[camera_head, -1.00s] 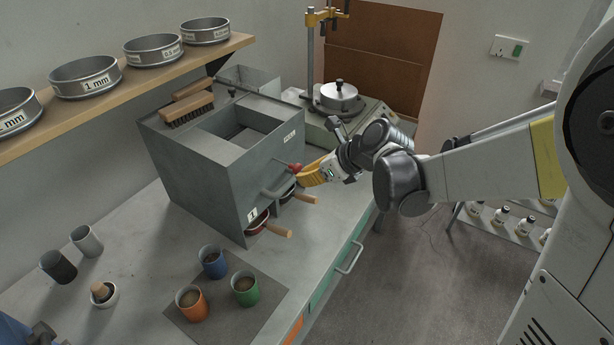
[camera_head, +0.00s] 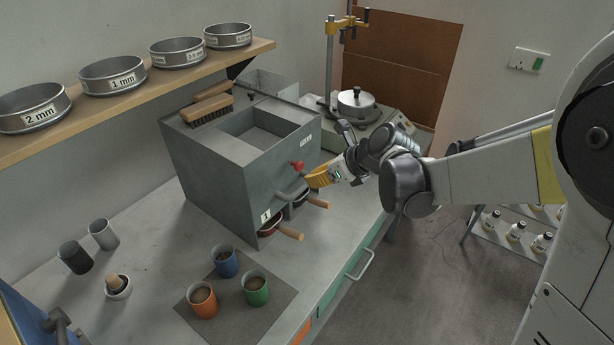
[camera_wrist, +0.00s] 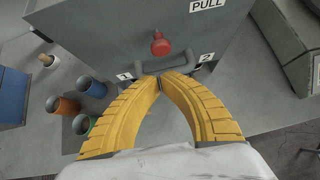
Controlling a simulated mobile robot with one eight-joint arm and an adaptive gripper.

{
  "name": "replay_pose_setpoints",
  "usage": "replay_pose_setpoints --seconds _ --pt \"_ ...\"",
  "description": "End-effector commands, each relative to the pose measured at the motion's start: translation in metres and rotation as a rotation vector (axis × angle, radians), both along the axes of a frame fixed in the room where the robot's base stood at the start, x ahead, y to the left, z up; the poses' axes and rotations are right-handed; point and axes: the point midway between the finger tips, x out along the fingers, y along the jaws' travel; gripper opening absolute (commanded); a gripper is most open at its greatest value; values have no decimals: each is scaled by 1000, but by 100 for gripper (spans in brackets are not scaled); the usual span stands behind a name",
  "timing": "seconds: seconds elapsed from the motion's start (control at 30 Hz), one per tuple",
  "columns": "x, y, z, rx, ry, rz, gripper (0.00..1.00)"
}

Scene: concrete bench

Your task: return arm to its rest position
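My gripper (camera_head: 311,181) has yellow fingers and is beside the front of a grey box (camera_head: 225,165), close to its red knob (camera_head: 298,166) and grey bar handle (camera_head: 290,191). In the wrist view my gripper (camera_wrist: 163,80) has its fingertips together, with nothing visible between them. The tips overlap the lower edge of the bar handle (camera_wrist: 150,69) in that view; I cannot tell whether they touch it. The red knob (camera_wrist: 160,44) is just beyond. My arm reaches in from the right, bent over the bench's front edge.
Two wooden-handled pans (camera_head: 285,233) stick out below the box. Blue (camera_head: 226,264), green (camera_head: 257,291) and orange (camera_head: 204,304) cups stand on a dark mat. Sieves (camera_head: 34,108) line a wall shelf. A machine with a yellow-clamped post (camera_head: 329,60) stands behind.

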Motion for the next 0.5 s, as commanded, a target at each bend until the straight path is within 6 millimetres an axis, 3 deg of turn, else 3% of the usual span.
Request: replay_pose_setpoints --seconds 0.3,0.5 --pt "-35 -41 53 1 0 -2 0" --pt "-47 -54 68 0 -1 -1 0"
